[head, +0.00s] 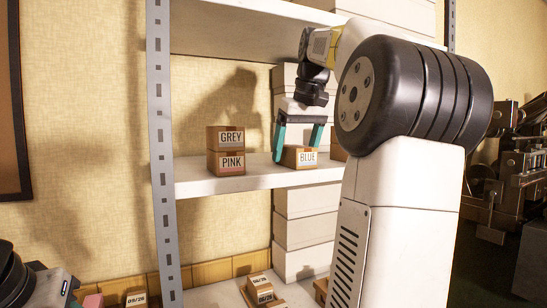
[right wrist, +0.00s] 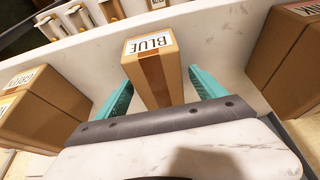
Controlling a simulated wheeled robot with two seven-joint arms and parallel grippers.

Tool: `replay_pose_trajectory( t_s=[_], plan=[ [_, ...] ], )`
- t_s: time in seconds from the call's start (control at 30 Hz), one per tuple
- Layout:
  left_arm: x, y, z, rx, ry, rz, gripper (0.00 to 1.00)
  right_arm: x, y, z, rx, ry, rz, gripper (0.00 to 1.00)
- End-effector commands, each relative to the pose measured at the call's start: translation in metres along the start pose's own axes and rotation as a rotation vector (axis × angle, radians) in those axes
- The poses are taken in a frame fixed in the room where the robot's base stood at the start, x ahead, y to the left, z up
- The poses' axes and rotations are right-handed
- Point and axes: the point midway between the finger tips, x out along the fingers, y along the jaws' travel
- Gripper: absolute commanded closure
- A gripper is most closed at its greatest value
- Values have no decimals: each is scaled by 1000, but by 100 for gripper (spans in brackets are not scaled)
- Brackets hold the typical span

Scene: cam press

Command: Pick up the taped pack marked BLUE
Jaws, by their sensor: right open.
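The taped pack marked BLUE (head: 301,157) is a small brown box with a white label, on the middle shelf (head: 240,181). In the right wrist view the BLUE pack (right wrist: 153,75) lies between the two teal fingers, with a gap visible on the right side. My right gripper (head: 298,152) is open and points down, one finger on each side of the pack; it also shows in the right wrist view (right wrist: 160,88). I cannot tell whether a finger touches the pack.
Another brown box (right wrist: 285,60) stands on the other side. White boxes (head: 300,232) are stacked behind. A metal shelf post (head: 162,120) stands at the left.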

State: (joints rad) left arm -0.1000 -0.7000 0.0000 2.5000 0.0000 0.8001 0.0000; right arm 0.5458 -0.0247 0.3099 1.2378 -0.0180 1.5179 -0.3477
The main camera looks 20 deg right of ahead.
Motion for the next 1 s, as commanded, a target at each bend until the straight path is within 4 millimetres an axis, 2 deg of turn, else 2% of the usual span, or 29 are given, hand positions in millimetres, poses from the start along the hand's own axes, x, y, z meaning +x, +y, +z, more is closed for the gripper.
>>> replay_pose_trajectory(
  t_s=[0.1, 0.5, 0.77, 1.0],
  plan=[
    [0, 0, 0, 0, 0, 0, 64, 0, 0, 0, 0, 0, 0, 22],
    [0, 0, 0, 0, 0, 0, 64, -1, 0, 0, 0, 2, 1, 98],
    [0, 0, 0, 0, 0, 0, 64, -1, 0, -1, 0, 2, 1, 98],
    [0, 0, 0, 0, 0, 0, 64, -13, 0, -6, -1, 3, 1, 98]
  ],
)
